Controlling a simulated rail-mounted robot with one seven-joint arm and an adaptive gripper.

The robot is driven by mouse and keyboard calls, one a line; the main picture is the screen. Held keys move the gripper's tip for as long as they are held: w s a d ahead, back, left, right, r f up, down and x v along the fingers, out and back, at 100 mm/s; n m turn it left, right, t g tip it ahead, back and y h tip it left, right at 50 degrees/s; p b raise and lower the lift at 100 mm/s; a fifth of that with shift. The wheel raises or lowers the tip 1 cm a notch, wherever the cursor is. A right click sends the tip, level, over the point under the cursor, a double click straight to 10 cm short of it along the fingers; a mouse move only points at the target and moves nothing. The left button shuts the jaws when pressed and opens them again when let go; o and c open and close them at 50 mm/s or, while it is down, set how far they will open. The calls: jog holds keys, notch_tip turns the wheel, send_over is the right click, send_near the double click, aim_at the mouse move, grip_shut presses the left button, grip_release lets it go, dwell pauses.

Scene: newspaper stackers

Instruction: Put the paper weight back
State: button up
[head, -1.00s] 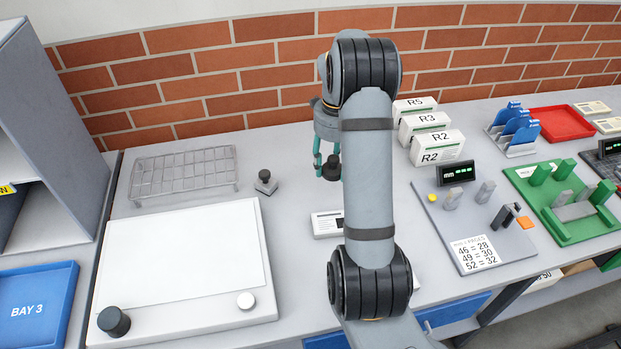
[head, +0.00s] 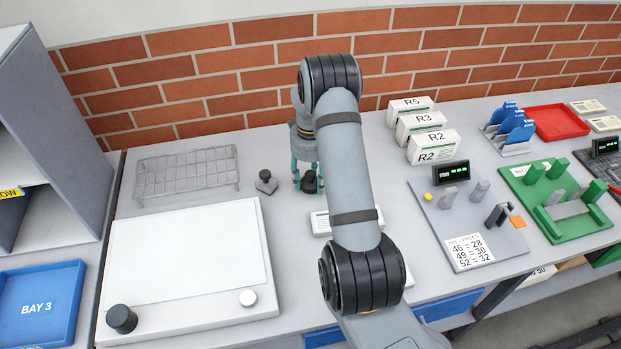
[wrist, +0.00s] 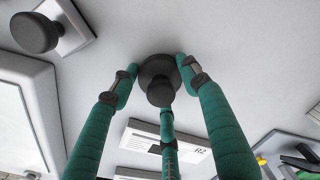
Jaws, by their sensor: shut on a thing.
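The paper weight (head: 309,184) is a dark round piece with a knob. It also shows in the wrist view (wrist: 158,82), between my gripper's (head: 307,176) teal fingers. My gripper, also in the wrist view (wrist: 157,77), points down and is shut on it. I cannot tell whether the weight touches the table or hangs just above it. A dark-knobbed piece on a square grey base (head: 265,182) stands to the left of the weight, apart from it; in the wrist view (wrist: 36,32) it is at upper left.
A wire rack (head: 186,172) stands at back left. A large white board (head: 185,247) with a dark knob (head: 122,319) and a pale knob (head: 247,298) lies before it. A label card (wrist: 150,140) is near the gripper. White R boxes (head: 433,148) stand to the right.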

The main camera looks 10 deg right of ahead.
aim_at(310, 174)
jog(key=shift+f, duration=0.1)
jog(key=shift+f+b, duration=0.15)
jog(key=shift+b, duration=0.15)
jog(key=o, duration=1.4)
jog(key=shift+o, duration=0.6)
notch_tip(310, 174, up, 12)
jog(key=shift+s+r+b, duration=0.15)
jog(key=shift+r+b, duration=0.1)
jog(key=shift+b, duration=0.6)
jog(key=shift+a, duration=0.1)
